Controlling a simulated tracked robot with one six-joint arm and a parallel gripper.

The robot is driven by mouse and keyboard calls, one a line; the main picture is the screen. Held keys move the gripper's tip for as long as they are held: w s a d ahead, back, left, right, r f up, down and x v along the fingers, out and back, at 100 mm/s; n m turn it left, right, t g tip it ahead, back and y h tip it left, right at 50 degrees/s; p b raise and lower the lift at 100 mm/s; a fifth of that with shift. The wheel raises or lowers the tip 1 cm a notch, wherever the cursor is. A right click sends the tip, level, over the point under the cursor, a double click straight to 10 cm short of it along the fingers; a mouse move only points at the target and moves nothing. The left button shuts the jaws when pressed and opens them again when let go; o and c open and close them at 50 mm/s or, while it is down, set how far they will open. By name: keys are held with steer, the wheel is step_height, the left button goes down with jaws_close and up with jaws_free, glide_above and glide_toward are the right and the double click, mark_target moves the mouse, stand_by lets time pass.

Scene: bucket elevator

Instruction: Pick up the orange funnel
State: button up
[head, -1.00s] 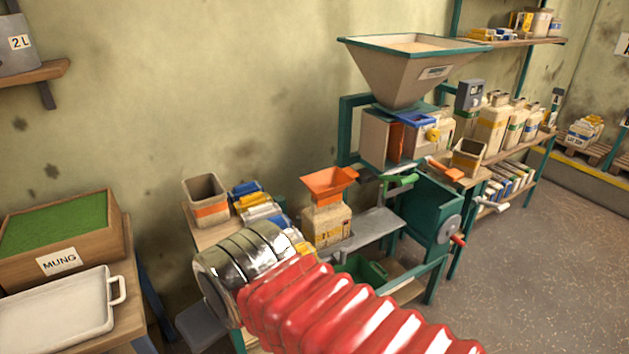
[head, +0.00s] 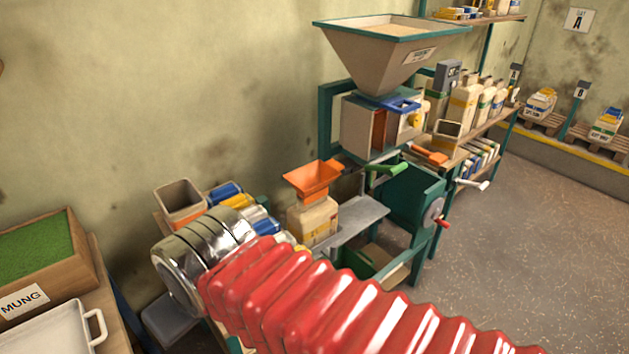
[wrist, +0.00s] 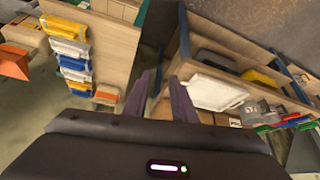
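The orange funnel (head: 313,177) sits upright on top of a beige bag or jar (head: 312,220) in the head view, beside the grey shelf of the machine. In the wrist view an orange shape (wrist: 12,66) at the left edge may be the funnel, but it is cut off. My gripper (wrist: 160,84) shows in the wrist view as two purple fingers, apart, with nothing between them. They point at a bench area with a white tray, well to the right of that orange shape. My arm's red sleeve crosses the lower head view; the gripper itself is hidden there.
A square bin (head: 180,204) and several coloured packets (head: 238,201) stand left of the funnel. The hopper machine (head: 385,60) rises behind to its right, with a green handle (head: 386,168) nearby. A white tray (head: 55,335) lies at lower left. The floor at right is clear.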

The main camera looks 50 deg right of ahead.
steer(key=shift+w, duration=0.1)
steer(key=w+d+f+m+y, duration=0.25)
steer(key=w+m+y, duration=0.25)
steer(key=w+m, duration=0.55)
steer(key=w+d+f+m+t, duration=0.1)
steer(key=w+d+m+t, duration=0.3)
steer(key=w+d+m, duration=0.45)
steer(key=w+d+f+m+t+h, duration=0.1)
steer(key=d+f+m+t+h, duration=0.15)
steer(key=d, duration=0.65)
steer(key=w+d+f+m+t+h, duration=0.15)
steer(key=d+m, duration=0.25)
steer(key=d, duration=0.6)
steer(key=s+d+f+m+h, duration=0.3)
steer(key=d+m, duration=0.1)
steer(key=d, duration=0.5)
steer(key=s+d+f+m+h, duration=0.3)
steer(key=d+f+m, duration=0.1)
steer(key=d, duration=0.6)
steer(key=shift+s+d+m+g+h, duration=0.3)
steer(key=shift+s+m+g, duration=0.1)
steer(key=shift+m, duration=0.35)
steer(key=shift+w, duration=0.1)
